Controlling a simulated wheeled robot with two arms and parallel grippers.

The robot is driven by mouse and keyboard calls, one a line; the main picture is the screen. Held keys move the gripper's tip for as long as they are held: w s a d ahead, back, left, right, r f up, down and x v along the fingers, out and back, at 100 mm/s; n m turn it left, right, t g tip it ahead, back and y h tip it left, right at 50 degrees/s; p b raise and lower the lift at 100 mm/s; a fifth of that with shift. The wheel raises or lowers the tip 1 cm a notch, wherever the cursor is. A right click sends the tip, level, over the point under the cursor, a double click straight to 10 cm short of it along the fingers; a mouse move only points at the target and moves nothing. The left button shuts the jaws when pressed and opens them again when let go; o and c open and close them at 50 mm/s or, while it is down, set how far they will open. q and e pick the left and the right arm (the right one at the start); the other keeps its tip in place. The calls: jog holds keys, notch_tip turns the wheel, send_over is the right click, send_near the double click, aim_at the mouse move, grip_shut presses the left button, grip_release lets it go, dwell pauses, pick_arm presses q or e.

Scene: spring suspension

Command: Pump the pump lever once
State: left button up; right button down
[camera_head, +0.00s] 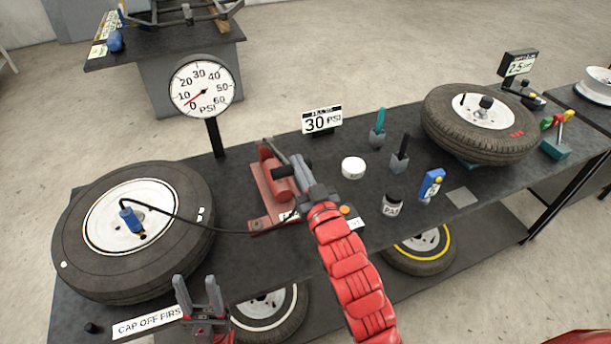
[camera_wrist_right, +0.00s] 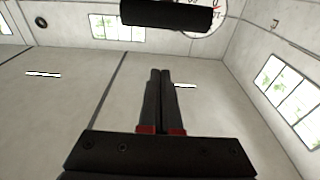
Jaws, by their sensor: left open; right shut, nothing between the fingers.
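The red pump (camera_head: 268,205) stands mid-table, with a hose running left to the big tire (camera_head: 75,250). A black bar (camera_wrist_right: 166,12), which looks like the pump lever's handle, crosses the top of the right wrist view. My right gripper (camera_head: 303,166) is at the pump and hides part of it and its lever in the head view. In the right wrist view its fingers (camera_wrist_right: 160,73) are shut and empty, pointing toward the bar with a visible gap in the picture; contact cannot be told. My left gripper (camera_head: 198,280) is open and empty at the table's front left.
The pressure gauge (camera_head: 202,88) stands behind the pump, its needle near the low end. A 30 PSI sign (camera_head: 322,121), a white tub (camera_head: 353,167), a dark jar (camera_head: 392,203) and a blue tool (camera_head: 431,184) stand right of the pump. Another tire (camera_head: 440,125) lies farther right.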

jog(key=p+x, duration=0.2)
jog(key=x, duration=0.2)
jog(key=shift+w+a, duration=0.1)
jog(key=shift+w, duration=0.05)
jog(key=f, duration=0.2)
jog(key=s+f+p, duration=0.1)
jog(key=f, duration=0.1)
jog(key=shift+p, duration=0.3)
jog(key=shift+w, duration=0.1)
jog(key=shift+f, duration=0.1)
